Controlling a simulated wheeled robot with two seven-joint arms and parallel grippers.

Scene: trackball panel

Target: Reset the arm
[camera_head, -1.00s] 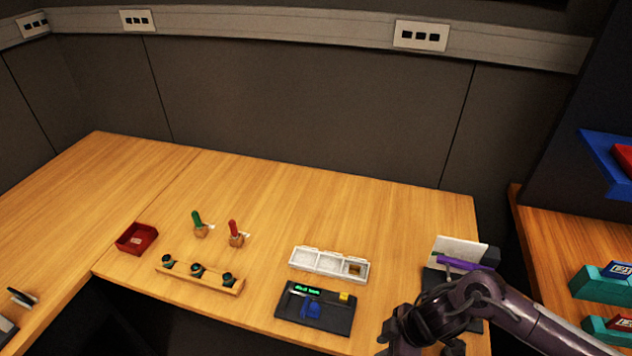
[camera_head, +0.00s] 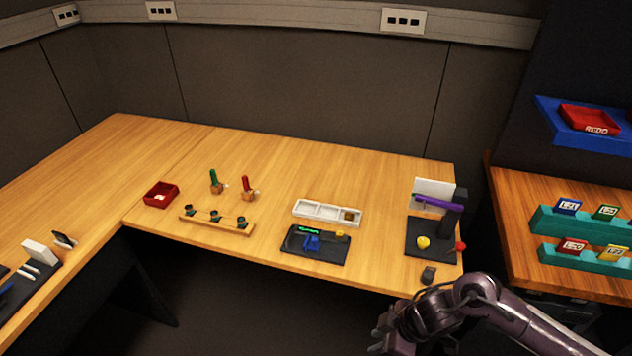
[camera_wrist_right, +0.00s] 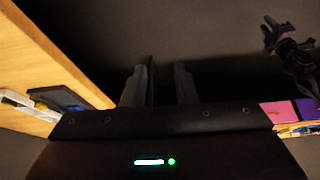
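My right gripper (camera_head: 384,335) is at the lower right of the head view, in front of the table's front edge and apart from it. In the right wrist view, its two fingers (camera_wrist_right: 161,84) stand apart with an empty gap between them. A dark jointed shape, apparently my left arm with its gripper (camera_wrist_right: 272,30), shows at the upper right of the right wrist view; its fingers are too dark to read. The black panel (camera_head: 418,251) at the table's right end has a yellow ball (camera_head: 423,242), a red knob (camera_head: 461,246) and a purple bar (camera_head: 437,202).
A small dark block (camera_head: 428,274) lies near the table's front edge. A black tray (camera_head: 316,254), white compartment tray (camera_head: 328,221), wooden rack (camera_head: 216,226) and red box (camera_head: 161,205) stand further left. Shelves with teal holders (camera_head: 585,258) are at right. Open floor lies before the table.

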